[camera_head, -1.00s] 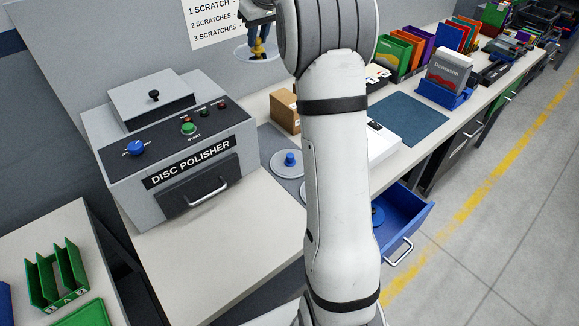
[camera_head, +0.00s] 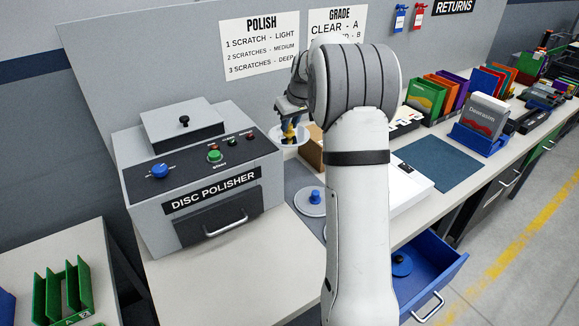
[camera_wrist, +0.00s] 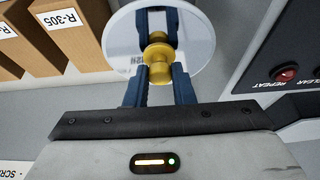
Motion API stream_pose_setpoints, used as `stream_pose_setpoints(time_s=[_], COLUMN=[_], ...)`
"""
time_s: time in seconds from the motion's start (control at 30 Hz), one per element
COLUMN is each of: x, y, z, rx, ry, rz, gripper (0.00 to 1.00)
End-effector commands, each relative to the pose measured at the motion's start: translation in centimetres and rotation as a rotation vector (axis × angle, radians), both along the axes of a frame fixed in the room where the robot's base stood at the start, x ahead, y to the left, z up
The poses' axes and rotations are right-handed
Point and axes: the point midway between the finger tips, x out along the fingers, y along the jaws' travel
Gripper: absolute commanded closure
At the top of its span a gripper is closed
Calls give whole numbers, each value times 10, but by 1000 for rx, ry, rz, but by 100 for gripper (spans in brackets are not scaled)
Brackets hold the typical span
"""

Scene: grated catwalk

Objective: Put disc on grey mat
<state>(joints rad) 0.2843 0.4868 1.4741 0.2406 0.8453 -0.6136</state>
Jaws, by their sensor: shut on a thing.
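My gripper (camera_head: 289,128) is shut on the yellow knob of a pale, whitish disc (camera_head: 302,139). In the wrist view my gripper (camera_wrist: 157,50) grips the yellow knob with blue fingers, and the round disc (camera_wrist: 197,40) lies beyond it. The disc is held in the air beside the polisher's right side. The dark grey mat (camera_head: 297,176) lies on the bench to the right of the polisher, below the held disc in the head view. Another grey disc with a blue knob (camera_head: 315,197) sits on it. My arm hides the mat's right part.
The disc polisher (camera_head: 190,185) stands left of the mat. A blue-teal mat (camera_head: 440,163) lies further right. An open blue drawer (camera_head: 440,268) juts out at the front.

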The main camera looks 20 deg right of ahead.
Motion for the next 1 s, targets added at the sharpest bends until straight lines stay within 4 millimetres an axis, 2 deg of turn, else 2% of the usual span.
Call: stream_pose_setpoints(time_s=[0.03,0.2,0.4,0.67,0.9,1.0], x=[-1,-1,-1,0,-1,0], y=[0,-1,-1,-1,-2,-2], z=[-15,-61,-102,-123,-155,-158], rx=[2,2,0,0,0,-1], ry=[5,5,3,1,1,0], rz=[-1,-2,-2,-2,-3,-4], gripper=[100,100,100,100,100,100])
